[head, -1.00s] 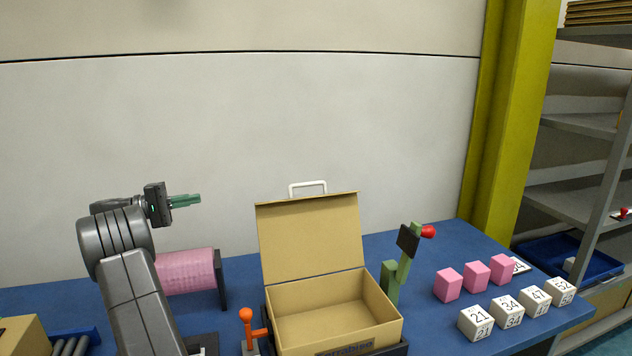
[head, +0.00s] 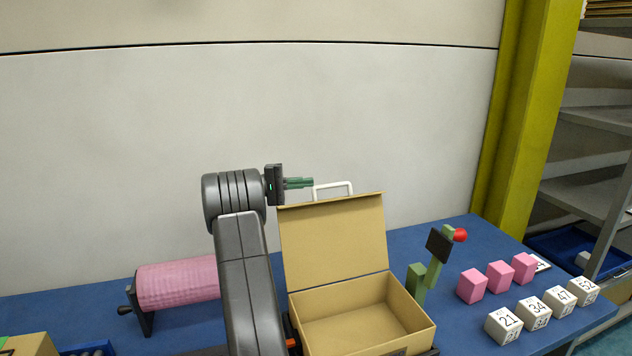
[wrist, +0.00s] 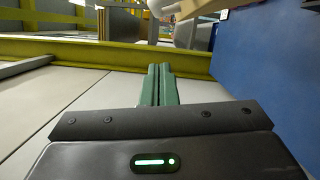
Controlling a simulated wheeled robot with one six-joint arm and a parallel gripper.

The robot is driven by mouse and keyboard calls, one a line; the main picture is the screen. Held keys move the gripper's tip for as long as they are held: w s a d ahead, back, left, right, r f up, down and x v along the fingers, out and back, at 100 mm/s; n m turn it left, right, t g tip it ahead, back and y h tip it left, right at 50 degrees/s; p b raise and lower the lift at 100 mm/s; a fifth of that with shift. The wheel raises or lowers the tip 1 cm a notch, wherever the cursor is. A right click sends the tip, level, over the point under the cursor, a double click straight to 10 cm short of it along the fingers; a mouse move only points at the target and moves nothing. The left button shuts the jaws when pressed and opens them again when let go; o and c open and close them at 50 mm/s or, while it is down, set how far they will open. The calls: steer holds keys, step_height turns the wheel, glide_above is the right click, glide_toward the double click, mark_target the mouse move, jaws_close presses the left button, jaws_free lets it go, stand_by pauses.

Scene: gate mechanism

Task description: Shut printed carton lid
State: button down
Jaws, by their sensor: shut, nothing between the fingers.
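The printed carton (head: 362,322) stands open and empty on the blue table. Its brown lid (head: 335,240) is raised, leaning slightly back, with a white handle (head: 333,186) on its top edge. My gripper (head: 311,182) is shut and empty, at the height of the handle and just left of it in the head view. I cannot tell whether it touches the handle or lies in front of or behind the lid. In the wrist view the shut green fingers (wrist: 158,84) point toward a blurred pale bar at the top.
A green post with a red knob (head: 460,235) stands right of the carton. Pink blocks (head: 499,275) and numbered white cubes (head: 533,312) lie farther right. A pink roller (head: 177,283) is at left, behind my arm. A yellow column (head: 522,120) rises behind the table.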

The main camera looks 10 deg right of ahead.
steer(key=shift+s+d+r+p, duration=0.15)
steer(key=shift+s+d+p, duration=0.1)
steer(key=shift+s+d, duration=0.3)
steer(key=shift+s+d+r+p, duration=0.2)
steer(key=shift+s+d, duration=0.15)
steer(key=shift+s, duration=0.45)
steer(key=shift+s+d+r+p, duration=0.1)
steer(key=shift+s+d+p, duration=0.15)
steer(key=shift+s+d, duration=0.3)
steer(key=shift+s, duration=0.1)
